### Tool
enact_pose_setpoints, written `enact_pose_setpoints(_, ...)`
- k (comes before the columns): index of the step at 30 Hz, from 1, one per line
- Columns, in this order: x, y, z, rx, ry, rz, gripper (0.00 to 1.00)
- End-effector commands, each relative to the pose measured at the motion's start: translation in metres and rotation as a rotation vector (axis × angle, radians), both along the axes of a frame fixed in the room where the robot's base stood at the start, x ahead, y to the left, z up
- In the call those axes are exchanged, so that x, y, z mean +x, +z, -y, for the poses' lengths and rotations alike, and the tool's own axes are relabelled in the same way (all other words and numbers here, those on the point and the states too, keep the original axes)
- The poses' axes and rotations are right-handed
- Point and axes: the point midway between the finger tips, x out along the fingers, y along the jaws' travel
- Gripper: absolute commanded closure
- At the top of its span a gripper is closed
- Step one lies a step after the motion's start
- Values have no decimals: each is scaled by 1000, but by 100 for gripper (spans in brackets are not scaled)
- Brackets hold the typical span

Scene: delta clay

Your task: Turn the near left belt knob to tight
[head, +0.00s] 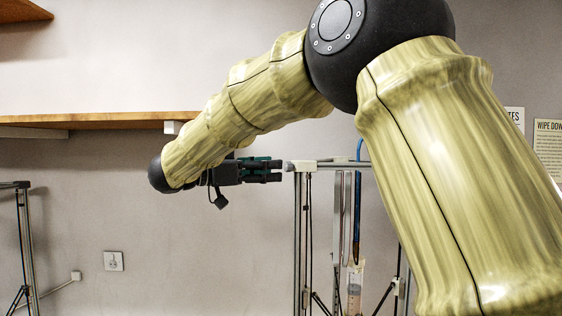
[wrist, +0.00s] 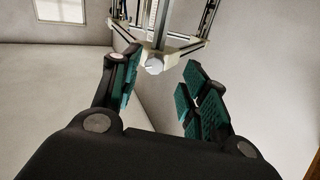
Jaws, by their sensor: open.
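The near left belt knob (wrist: 154,66) is a small pale faceted knob on the cream corner bracket (wrist: 180,46) of the delta printer frame. In the wrist view it shows in the gap between the fingertips, beyond them and closer to the left finger. In the head view the knob (head: 288,166) is a light grey end just right of my fingertips. My gripper (head: 276,171) has dark fingers with green pads and points right at the knob. The fingers (wrist: 162,78) are apart with nothing between them. Whether they touch the knob cannot be told. The knob's markings are too small to read.
The printer's metal posts (head: 298,240) stand below the knob, with a hanging clear tube (head: 355,285). A wooden shelf (head: 90,120) is on the wall behind my arm. Another frame (head: 25,240) stands at far left. The floor space between the two frames looks clear.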

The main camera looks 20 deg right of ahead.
Motion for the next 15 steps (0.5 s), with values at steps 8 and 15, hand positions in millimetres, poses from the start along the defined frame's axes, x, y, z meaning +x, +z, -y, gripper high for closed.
enact_pose_setpoints(8,5,3,33,0,-2,0,56)
enact_pose_setpoints(15,6,0,41,1,-3,2,56)
